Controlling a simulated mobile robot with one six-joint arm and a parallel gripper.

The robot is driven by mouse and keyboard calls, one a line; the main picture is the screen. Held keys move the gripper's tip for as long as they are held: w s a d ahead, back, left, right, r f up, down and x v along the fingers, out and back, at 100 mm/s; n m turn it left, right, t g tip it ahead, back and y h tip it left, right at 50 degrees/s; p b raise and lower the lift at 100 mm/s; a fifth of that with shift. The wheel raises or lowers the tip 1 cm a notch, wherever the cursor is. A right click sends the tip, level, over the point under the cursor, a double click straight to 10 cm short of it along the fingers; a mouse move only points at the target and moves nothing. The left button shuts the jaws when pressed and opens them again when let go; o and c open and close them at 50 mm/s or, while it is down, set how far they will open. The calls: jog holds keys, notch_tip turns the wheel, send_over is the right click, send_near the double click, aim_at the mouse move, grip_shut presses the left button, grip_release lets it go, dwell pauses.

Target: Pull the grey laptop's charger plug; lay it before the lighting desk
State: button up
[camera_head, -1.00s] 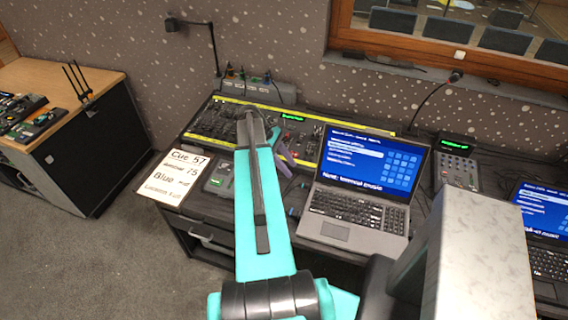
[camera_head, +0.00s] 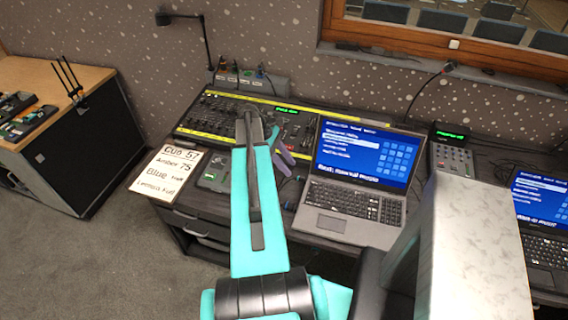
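The grey laptop (camera_head: 340,224) stands open with a blue screen on the dark table, right of my arm. The lighting desk (camera_head: 206,117), a black fader board with yellow edges, lies behind and left of it, partly covered by my arm. A grey socket strip (camera_head: 277,86) runs behind the desk with several plugs (camera_head: 237,69) in it; I cannot tell which is the laptop's charger plug. My teal arm reaches over the table.
A cue sheet (camera_head: 168,171) lies at the table's left front, beside a small dark device (camera_head: 213,177). A black lamp (camera_head: 207,45) rises behind the desk. A second laptop (camera_head: 541,230) and a small mixer (camera_head: 451,158) are at right. Carpet is free at left.

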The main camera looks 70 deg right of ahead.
aim_at(296, 176)
jog(key=shift+b+x, duration=0.75)
jog(key=shift+x, duration=2.05)
grip_shut()
jog(key=shift+w, duration=0.3)
jog(key=shift+w, duration=0.8)
jog(key=shift+w, duration=0.15)
jog(key=shift+w+a+p, duration=0.1)
jog(key=shift+w+p, duration=0.35)
jog(key=shift+w, duration=0.6)
